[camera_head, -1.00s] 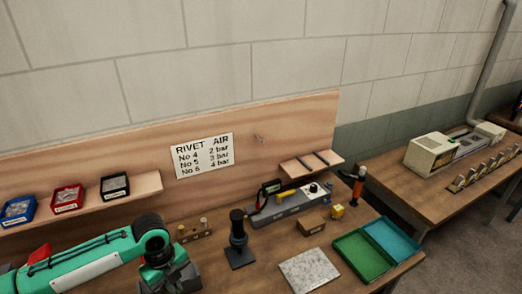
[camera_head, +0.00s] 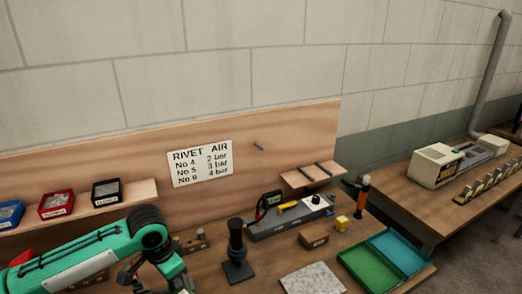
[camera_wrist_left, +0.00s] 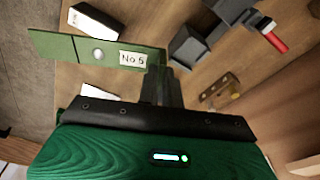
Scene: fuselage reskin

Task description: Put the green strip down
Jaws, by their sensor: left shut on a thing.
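The green strip (camera_wrist_left: 60,46) shows in the left wrist view, with a round light spot and a white "No 5" label on it. My left gripper (camera_wrist_left: 166,75) is shut on the strip's end beside the label, and the strip sticks out to the left. It appears to be over the wooden bench, but I cannot tell whether it touches anything. In the head view my left arm comes in at the lower left, and the strip and fingertips cannot be made out there. My right gripper is in neither view.
White blocks (camera_wrist_left: 96,21) lie beside the strip in the wrist view. A black stand (camera_head: 236,255), a pale slab (camera_head: 313,279), a grey tool unit (camera_head: 290,217) and green and blue trays (camera_head: 370,268) stand on the bench. Red, blue and black bins (camera_head: 56,205) sit on a shelf.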

